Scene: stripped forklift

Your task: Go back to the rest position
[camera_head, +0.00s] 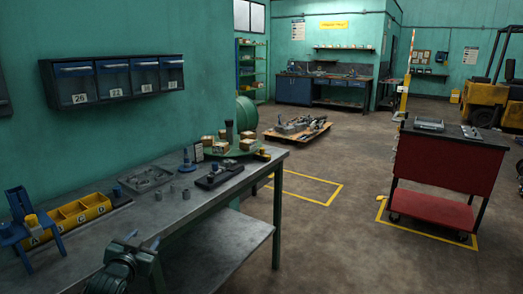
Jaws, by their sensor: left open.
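My left gripper (142,241) shows at the bottom left of the head view, in front of the near edge of the grey workbench (200,213). Its two fingers point up and away from me and stand apart, with nothing between them. My right gripper is not in view.
The bench holds a blue stand (27,215), a yellow bin (79,214) with lettered compartments, a grey tray (147,179) and a round green tray (222,153) with small boxes. A red cart (443,162) stands right. Floor between bench and cart is clear.

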